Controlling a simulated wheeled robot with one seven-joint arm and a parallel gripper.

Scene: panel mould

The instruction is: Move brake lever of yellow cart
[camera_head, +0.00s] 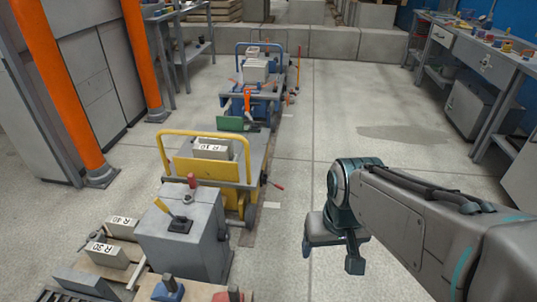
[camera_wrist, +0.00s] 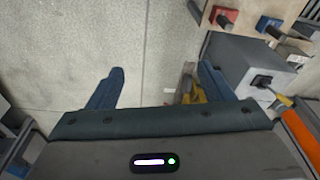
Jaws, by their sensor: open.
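The yellow cart (camera_head: 241,172) stands left of centre in the head view, with a yellow tube handle and a block marked R 10 on it. A thin lever with a red tip (camera_head: 277,185) sticks out from its right side; it looks like the brake lever. My gripper (camera_head: 332,258) is open and empty, pointing down over the floor to the right of the cart, apart from the lever. In the wrist view my gripper (camera_wrist: 160,85) shows two blue fingers spread wide. A piece of yellow (camera_wrist: 194,91) shows beside the right finger, partly hidden by it. I cannot make out the lever there.
A grey box (camera_head: 190,240) with a yellow-handled lever stands in front of the cart; it also shows in the wrist view (camera_wrist: 245,62). A blue cart (camera_head: 250,97) stands behind. A workbench (camera_head: 480,62) is at right. The floor right of the cart is clear.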

